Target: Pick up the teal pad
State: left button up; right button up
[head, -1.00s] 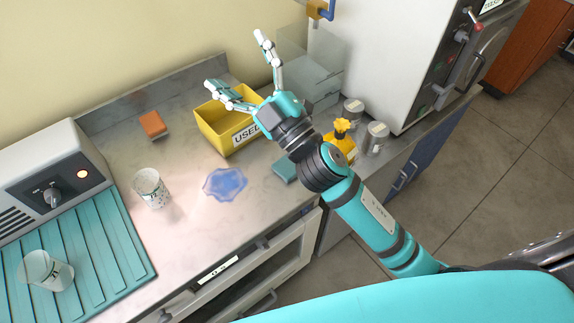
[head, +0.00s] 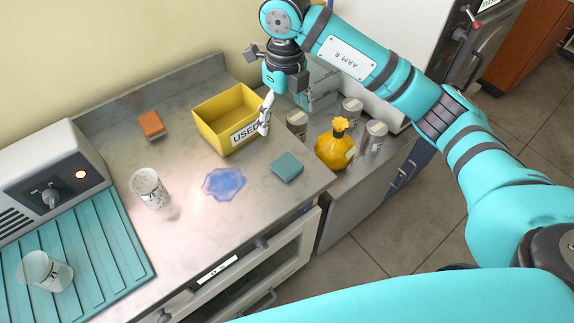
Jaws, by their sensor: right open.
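The teal pad (head: 287,167) is a small block lying flat on the counter near its right front corner. It is fully visible and nothing touches it. My right gripper (head: 264,124) points down in front of the yellow bin's right end, behind and a little left of the pad. It is open, seen nearly edge-on, and apart from the pad. My left gripper does not show.
A yellow bin (head: 208,127) labelled USED stands behind the pad. A blue spill (head: 224,184) lies left of it. An orange pad (head: 151,125), a patterned cup (head: 149,188), a yellow bottle (head: 335,148) and metal canisters (head: 375,137) stand around.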

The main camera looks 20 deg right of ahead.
jog(key=p, duration=0.3)
send_over(285, 163)
notch_tip(285, 163, down, 12)
jog(key=shift+s+r, duration=0.1)
notch_tip(285, 163, down, 5)
jog(key=shift+r+p, duration=0.1)
jog(key=shift+p, duration=1.15)
jog(key=shift+f, duration=0.35)
jog(key=c, duration=1)
jog(key=shift+r, duration=0.1)
